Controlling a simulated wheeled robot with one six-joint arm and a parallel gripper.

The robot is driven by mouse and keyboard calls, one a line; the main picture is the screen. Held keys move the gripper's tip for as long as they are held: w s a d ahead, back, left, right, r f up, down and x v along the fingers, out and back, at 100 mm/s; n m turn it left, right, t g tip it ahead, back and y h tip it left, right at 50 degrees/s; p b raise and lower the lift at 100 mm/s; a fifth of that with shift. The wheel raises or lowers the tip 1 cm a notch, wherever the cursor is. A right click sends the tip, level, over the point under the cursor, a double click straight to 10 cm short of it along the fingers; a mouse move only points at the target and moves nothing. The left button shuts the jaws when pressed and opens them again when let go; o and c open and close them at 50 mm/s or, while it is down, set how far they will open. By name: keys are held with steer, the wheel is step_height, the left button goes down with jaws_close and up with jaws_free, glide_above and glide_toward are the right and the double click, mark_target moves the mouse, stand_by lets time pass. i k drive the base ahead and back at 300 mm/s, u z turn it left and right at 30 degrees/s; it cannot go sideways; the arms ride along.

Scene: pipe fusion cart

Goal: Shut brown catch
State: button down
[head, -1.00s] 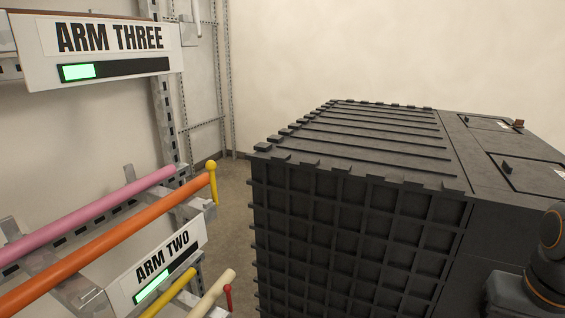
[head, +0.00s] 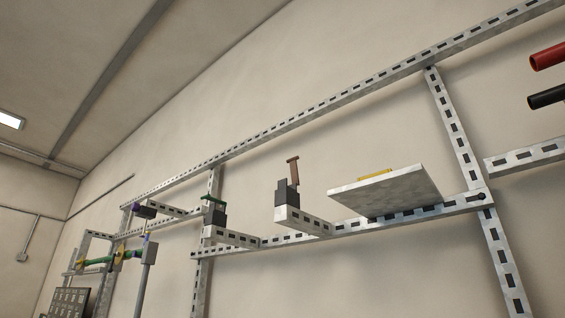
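The brown catch (head: 294,172) is in the head view, right of centre. It stands up, slightly tilted, from a dark block (head: 287,195) on the end of a short metal bracket (head: 304,221) that juts from the wall rail. A short crosspiece tops it. My gripper is not in view.
A green catch (head: 213,199) on a similar dark block lies to the left, with purple parts (head: 143,211) further left. A pale shelf (head: 388,192) with a yellow item (head: 375,174) is to the right. Red (head: 548,57) and black (head: 547,97) pipes project at the right edge.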

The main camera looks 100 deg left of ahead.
mark_target(292, 161)
steer(key=u, duration=1.95)
